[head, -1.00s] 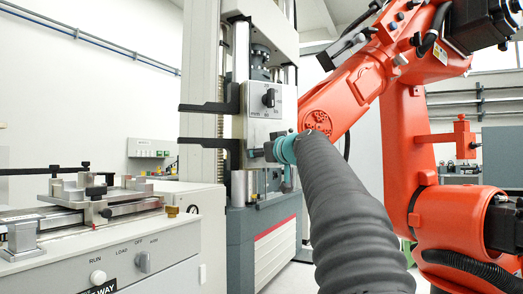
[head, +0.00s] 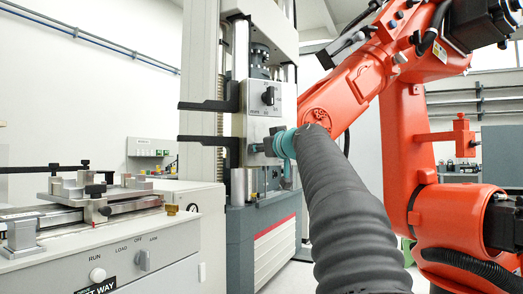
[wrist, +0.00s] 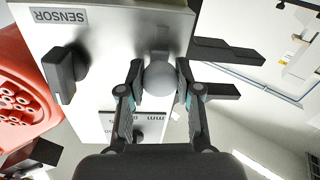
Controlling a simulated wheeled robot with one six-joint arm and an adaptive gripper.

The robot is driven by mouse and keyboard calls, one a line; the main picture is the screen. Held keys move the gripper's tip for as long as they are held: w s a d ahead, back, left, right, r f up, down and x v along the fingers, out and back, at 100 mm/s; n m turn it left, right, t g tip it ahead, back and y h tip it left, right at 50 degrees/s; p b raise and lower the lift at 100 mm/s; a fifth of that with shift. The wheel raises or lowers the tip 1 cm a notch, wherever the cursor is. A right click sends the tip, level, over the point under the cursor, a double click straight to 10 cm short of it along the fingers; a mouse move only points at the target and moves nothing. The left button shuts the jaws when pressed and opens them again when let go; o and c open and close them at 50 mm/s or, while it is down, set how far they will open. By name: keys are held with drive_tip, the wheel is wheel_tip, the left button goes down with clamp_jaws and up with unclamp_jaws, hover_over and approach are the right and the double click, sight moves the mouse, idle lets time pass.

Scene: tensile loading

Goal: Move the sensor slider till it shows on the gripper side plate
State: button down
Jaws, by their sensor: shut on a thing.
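My gripper (wrist: 160,85) is shut on a round grey knob (wrist: 160,76), with one dark finger on each side of it. The knob is at the edge of a pale metal box (wrist: 105,35) labelled SENSOR, which appears upside down in the wrist view. That box has a black lever knob (wrist: 62,73). A second pale plate (wrist: 110,122) with "mm" markings and a black dial lies below it in the wrist view. In the head view, the marked plate with its black dial (head: 268,96) is on the testing machine, and my gripper (head: 268,147) is at its lower part, partly hidden by my teal wrist.
Two black arms stick out left from the machine, an upper one (head: 208,106) and a lower one (head: 205,139). An orange robot arm (head: 345,95) stands close on the right. A control bench (head: 130,250) with clamps and knobs is at left.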

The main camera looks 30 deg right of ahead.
drive_tip(key=c, duration=0.8)
unclamp_jaws()
drive_tip(key=s, duration=1.2)
drive_tip(key=shift+d, duration=0.15)
